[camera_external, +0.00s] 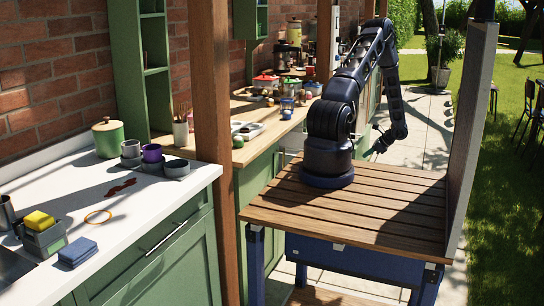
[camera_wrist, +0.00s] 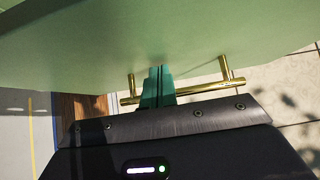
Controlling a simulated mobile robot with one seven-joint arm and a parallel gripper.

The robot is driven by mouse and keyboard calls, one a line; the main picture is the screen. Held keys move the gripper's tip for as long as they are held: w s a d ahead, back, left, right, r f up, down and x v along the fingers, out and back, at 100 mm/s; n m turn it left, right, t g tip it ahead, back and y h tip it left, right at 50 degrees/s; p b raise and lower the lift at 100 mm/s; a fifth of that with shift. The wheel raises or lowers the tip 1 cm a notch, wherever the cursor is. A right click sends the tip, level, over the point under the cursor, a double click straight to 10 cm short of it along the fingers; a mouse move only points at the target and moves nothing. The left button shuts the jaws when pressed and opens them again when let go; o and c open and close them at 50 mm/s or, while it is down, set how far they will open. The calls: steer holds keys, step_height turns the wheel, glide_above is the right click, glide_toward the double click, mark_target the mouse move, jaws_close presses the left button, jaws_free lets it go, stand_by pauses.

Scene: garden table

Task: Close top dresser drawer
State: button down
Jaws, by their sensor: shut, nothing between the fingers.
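A pale green drawer front or panel (camera_wrist: 130,35) fills the upper part of the wrist view. A brass bar handle (camera_wrist: 205,90) on two posts is fixed to it. My gripper (camera_wrist: 155,72) has its teal fingers together, with nothing between them. The fingers cross the line of the handle bar, and their tips are close to the green face; I cannot tell whether they touch it. In the external view my gripper (camera_external: 376,150) hangs low past the far edge of my base, small and dark. My arm hides much of the furniture there, so how far the drawer stands open is unclear.
A wooden-topped green cabinet (camera_external: 257,176) with jars and bowls stands along the brick wall. A white counter (camera_external: 130,205) is at the front left. A wooden post (camera_external: 212,110) stands between them. Open paving (camera_external: 425,125) lies to the right of the arm.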

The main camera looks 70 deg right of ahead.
steer(key=w, duration=3.3)
steer(key=shift+w, duration=0.35)
steer(key=s+f+v, duration=0.2)
steer(key=v, duration=1.1)
steer(key=s+d+f+t, duration=0.3)
steer(key=d+f+t, duration=0.6)
steer(key=d, duration=0.2)
steer(key=w, duration=1.4)
steer(key=shift+a+r, duration=0.2)
